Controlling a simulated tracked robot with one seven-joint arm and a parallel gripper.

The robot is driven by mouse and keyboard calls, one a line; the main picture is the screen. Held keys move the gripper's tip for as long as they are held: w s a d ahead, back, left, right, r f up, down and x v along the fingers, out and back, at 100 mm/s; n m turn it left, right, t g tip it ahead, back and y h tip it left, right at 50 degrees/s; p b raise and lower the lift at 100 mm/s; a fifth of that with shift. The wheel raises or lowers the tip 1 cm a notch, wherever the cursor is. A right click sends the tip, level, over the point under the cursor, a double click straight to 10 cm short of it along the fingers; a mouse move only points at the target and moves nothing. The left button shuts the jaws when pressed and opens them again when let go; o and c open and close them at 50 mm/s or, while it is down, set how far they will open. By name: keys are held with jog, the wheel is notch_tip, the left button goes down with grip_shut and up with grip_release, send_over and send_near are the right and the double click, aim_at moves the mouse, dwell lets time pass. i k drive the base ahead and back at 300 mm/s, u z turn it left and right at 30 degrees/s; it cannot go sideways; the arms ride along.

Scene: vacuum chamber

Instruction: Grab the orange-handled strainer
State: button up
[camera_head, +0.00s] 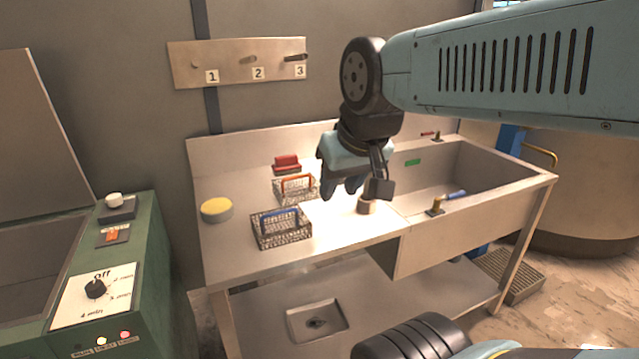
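The orange-handled strainer (296,190) is a small wire-mesh basket with an orange handle, standing on the metal counter left of my gripper. A similar mesh basket with a blue handle (280,230) stands in front of it. My gripper (343,192) hangs over the counter to the right of the orange-handled strainer, apart from it, pointing down. No strainer shows in it.
A yellow round sponge (217,209) lies left and a red block (286,163) behind the strainers. The sink (470,178) is at right. A green control cabinet (140,265) stands at left; numbered wall hooks (240,62) hang above.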

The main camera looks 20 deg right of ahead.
aim_at(297, 186)
jog(key=z, duration=1.8)
jog(key=i, duration=0.1)
jog(key=u, duration=3.55)
jog(key=k, duration=0.9)
jog(key=z, duration=0.6)
jog(key=i, duration=0.95)
jog(key=z, duration=0.1)
